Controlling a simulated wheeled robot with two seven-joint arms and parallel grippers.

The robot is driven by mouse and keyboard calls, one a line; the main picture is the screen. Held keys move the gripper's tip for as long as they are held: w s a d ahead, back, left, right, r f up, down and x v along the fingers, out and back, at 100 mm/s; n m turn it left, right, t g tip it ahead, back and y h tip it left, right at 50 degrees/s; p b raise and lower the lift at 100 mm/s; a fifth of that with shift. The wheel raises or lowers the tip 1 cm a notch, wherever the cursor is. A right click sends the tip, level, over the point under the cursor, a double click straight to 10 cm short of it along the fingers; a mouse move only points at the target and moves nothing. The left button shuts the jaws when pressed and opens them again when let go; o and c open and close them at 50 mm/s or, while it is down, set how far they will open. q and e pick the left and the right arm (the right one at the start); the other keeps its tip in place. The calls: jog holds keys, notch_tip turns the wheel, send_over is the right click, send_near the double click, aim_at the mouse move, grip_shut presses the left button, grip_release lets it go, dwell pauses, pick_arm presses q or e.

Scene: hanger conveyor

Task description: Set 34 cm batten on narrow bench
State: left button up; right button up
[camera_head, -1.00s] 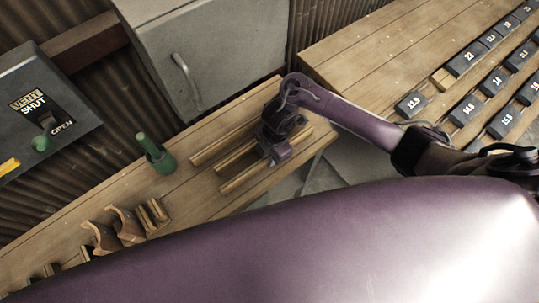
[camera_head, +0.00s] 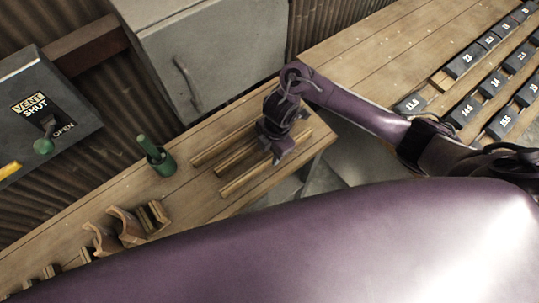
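Three pale wooden battens lie side by side on the narrow bench (camera_head: 190,190): a far one (camera_head: 208,154), a middle one (camera_head: 232,163) and a near one (camera_head: 238,185). Their lengths cannot be read. My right gripper (camera_head: 272,154) is over the right part of the battens, its dark fingers pointing down and looking spread apart. It hides part of the middle and far battens. No batten appears lifted with it. My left gripper is not in view.
A green holder (camera_head: 159,161) stands left of the battens. Brown wooden brackets (camera_head: 125,226) are farther left on the bench. A grey cabinet (camera_head: 205,55) stands behind. A second bench with numbered black blocks (camera_head: 411,103) is at right. A vent lever box (camera_head: 40,100) is at left.

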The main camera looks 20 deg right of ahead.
notch_tip(320, 180, up, 8)
jog(key=d+p, duration=0.1)
jog(key=p, duration=0.1)
jog(key=shift+w+r+p, duration=0.15)
jog(key=shift+w+p, duration=0.05)
jog(key=shift+p, duration=0.1)
